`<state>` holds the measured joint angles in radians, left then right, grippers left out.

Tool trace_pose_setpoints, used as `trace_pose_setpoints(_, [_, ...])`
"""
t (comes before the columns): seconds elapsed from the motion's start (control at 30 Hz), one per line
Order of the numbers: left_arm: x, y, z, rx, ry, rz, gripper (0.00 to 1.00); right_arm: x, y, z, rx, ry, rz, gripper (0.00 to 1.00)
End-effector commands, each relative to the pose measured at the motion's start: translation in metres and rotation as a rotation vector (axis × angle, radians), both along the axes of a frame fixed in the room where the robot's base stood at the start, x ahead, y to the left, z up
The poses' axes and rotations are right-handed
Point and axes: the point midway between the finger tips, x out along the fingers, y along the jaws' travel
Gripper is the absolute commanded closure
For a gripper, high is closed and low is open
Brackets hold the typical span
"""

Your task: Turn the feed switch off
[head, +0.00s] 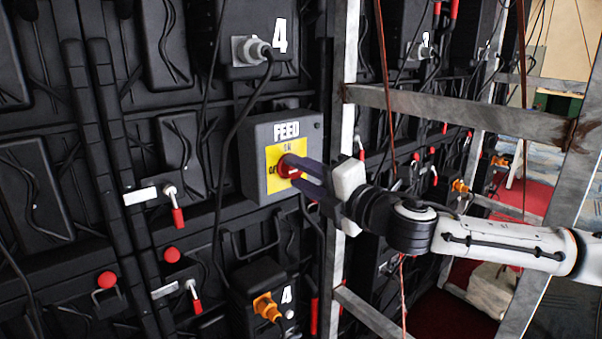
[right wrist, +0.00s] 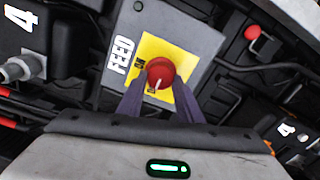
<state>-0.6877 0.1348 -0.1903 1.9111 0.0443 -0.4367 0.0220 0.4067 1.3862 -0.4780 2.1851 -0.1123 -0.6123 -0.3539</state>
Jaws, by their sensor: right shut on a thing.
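The feed switch is a grey box (head: 255,190) marked FEED, with a yellow plate (head: 273,153) and a red round knob (head: 284,168). In the right wrist view the red knob (right wrist: 160,72) sits between the fingertips. Its white mark points down there, towards the OFF label. The fingers hide part of the plate. My left gripper is not in view.
A metal frame upright (head: 343,80) stands just right of the box, with a crossbar (head: 460,112) above my right arm. A black cable (head: 232,135) hangs left of the box. Red-handled latches (head: 177,215) and an orange connector (head: 267,306) sit on the black panels nearby.

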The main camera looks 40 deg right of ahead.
Motion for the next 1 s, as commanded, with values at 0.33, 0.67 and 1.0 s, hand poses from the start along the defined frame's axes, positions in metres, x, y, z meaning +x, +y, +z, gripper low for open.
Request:
trace_pose_setpoints(0.33, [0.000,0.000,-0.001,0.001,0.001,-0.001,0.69,0.000,0.000,0.000,-0.004,0.000,0.001,0.49])
trace_pose_setpoints(0.67, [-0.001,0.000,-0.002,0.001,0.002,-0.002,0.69,-0.001,0.000,-0.001,-0.002,0.001,-0.001,0.49])
trace_pose_setpoints(1.0, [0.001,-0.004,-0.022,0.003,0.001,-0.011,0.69,-0.029,-0.002,-0.006,-0.012,0.002,0.001,0.49])
